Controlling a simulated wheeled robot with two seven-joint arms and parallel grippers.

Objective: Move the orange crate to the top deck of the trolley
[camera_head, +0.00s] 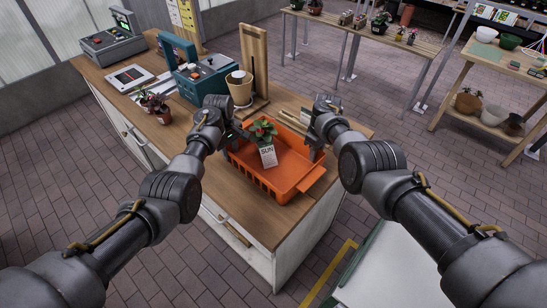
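The orange crate (288,181) sits on the wooden top of a cabinet. Inside it is a small potted plant (263,130) with a white tag reading "SUN" (268,156). My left gripper (238,138) is at the crate's far left side, and my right gripper (314,149) is at its right side. Both are at rim height, pointing down; whether the fingers grip the walls is too small to tell. A pale flat surface with a green edge (392,268), at the bottom right, looks like the trolley's top deck; it is partly hidden by my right arm.
Small potted plants (162,112) stand further left. A yellow line (335,270) marks the floor between cabinet and pale deck.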

